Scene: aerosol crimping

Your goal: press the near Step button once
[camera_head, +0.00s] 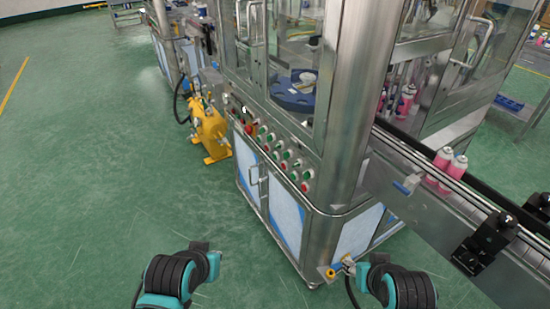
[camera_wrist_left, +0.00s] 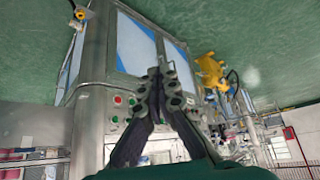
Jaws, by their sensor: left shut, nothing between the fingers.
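The control panel (camera_head: 275,150) is on the side of the steel machine, with red, green and other buttons in a slanted row. The nearest buttons (camera_head: 304,187) are at its right end by the corner post. Labels are too small to read, so I cannot tell which is the near Step button. In the left wrist view some of the buttons (camera_wrist_left: 118,100) show left of my fingers, with the scene turned over. My left gripper (camera_wrist_left: 160,78) is shut and empty. In the head view my left gripper (camera_head: 205,255) is low over the floor, apart from the panel. My right gripper (camera_head: 372,262) is low at right, its fingers unclear.
A conveyor (camera_head: 425,180) with pink cans (camera_head: 440,168) runs along the right. A yellow unit (camera_head: 209,132) stands left of the machine. A small yellow-and-metal fitting (camera_head: 331,273) sticks out at the cabinet's lower corner. The green floor at left is clear.

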